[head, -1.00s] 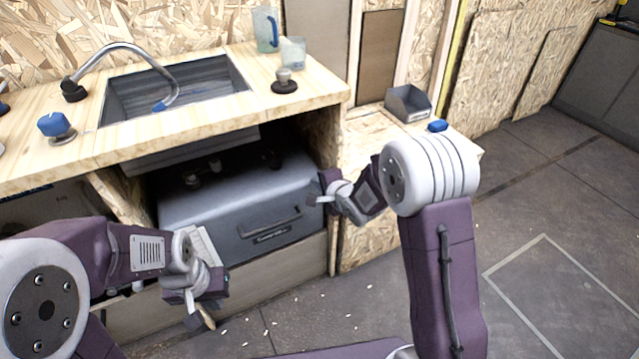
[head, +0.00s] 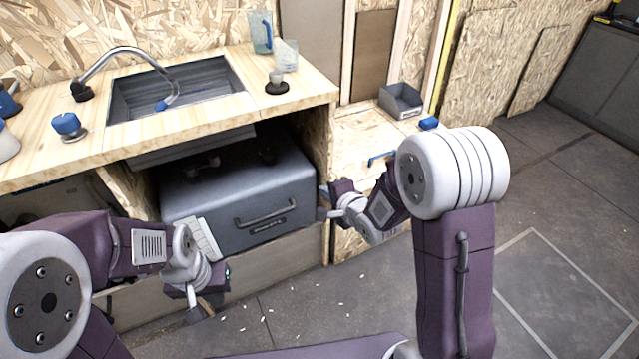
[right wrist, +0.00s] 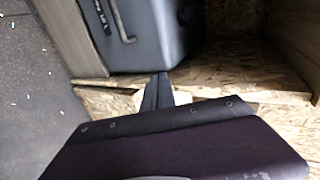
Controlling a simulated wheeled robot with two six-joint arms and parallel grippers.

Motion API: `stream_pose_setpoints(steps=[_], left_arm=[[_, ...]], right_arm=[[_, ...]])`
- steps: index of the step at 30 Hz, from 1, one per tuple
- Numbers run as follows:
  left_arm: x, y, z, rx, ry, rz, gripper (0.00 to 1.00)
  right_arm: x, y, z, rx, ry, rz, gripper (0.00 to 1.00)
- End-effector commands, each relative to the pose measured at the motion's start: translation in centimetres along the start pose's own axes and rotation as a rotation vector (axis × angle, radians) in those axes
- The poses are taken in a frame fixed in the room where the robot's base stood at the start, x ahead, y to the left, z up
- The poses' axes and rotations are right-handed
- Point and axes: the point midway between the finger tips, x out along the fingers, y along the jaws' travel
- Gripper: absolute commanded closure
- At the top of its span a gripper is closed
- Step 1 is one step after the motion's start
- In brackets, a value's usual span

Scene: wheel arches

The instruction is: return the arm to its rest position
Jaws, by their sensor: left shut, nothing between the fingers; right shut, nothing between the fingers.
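My right gripper (head: 323,203) is shut and empty. It is in front of the lower cabinet, just right of the grey case (head: 240,192), and its arm is bent at the right of the head view. In the right wrist view the dark fingertips (right wrist: 159,88) sit together near the case's lower edge and a chipboard panel; I cannot tell whether they touch anything. My left gripper (head: 200,309) is shut and empty at the lower left, over the floor in front of the cabinet.
A wooden counter (head: 300,98) holds a sink (head: 175,92), a blue-handled jug (head: 261,32), a clear cup (head: 287,55) and a blue knob (head: 68,125). A grey bin (head: 401,100) stands on a lower shelf at right. Small white bits are scattered on the floor; the floor at right is clear.

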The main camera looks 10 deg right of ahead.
Motion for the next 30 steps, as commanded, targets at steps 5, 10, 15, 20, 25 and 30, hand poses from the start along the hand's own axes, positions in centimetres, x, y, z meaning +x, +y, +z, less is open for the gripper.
stream_pose_setpoints(steps=[5,10,15,20,25,30], left_arm=[[-0.9,0.0,-0.1,0.000,0.000,0.000,1.00],[-0.8,0.0,-0.1,0.000,0.000,0.000,1.00],[-0.8,0.0,-0.1,0.000,0.000,0.000,1.00],[-0.9,0.0,-0.1,0.000,0.000,0.000,1.00],[-0.8,0.0,-0.1,0.000,0.000,0.000,1.00],[-0.8,0.0,-0.1,0.000,0.000,0.000,1.00]], right_arm=[[-2.2,-0.1,0.0,0.000,0.001,0.000,1.00],[-2.5,0.0,0.0,0.000,0.000,0.001,1.00],[-2.4,0.0,-0.1,0.000,0.001,-0.001,1.00],[-4.3,-3.9,-1.2,-0.003,0.041,-0.085,1.00],[-8.2,1.1,-4.1,-0.317,0.129,0.239,1.00],[-12.5,7.9,-3.5,-0.663,-0.043,0.579,1.00]])
